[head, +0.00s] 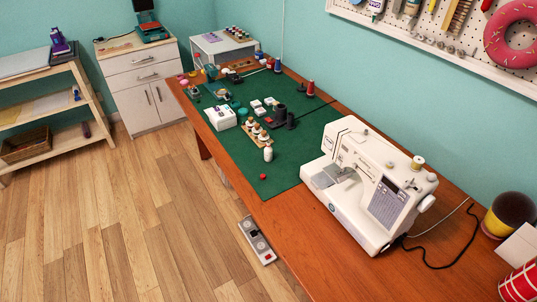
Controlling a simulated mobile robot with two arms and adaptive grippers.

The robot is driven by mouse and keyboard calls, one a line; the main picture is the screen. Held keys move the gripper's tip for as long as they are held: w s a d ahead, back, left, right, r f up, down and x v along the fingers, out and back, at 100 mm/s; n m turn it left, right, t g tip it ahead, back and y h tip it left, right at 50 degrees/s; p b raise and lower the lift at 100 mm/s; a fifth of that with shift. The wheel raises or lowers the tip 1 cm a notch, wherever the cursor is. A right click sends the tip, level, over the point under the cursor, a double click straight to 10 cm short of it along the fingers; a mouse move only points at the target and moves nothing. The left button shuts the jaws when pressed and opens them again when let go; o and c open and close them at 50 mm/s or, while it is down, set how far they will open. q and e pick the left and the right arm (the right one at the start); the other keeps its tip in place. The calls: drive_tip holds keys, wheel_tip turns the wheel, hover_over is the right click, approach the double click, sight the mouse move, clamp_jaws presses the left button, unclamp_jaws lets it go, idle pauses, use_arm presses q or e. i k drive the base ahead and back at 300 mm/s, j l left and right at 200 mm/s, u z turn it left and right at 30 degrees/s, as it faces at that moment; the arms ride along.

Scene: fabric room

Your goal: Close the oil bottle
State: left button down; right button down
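A small white bottle (268,155), which looks like the oil bottle, stands upright on the green cutting mat (270,185), close to the table's front edge. Its top is too small to make out clearly. A small round red piece (263,177), possibly its cap, lies apart from it on the mat, nearer the table edge. Neither of my grippers is in the head view.
A white sewing machine (370,185) stands right of the bottle on the wooden table (300,225). A wooden rack of small bottles (257,134) is just behind the bottle. A white box (221,118) is behind left.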

sight(267, 150)
drive_tip(key=i+j, duration=1)
drive_tip(key=i, duration=0.2)
drive_tip(key=z, duration=1.35)
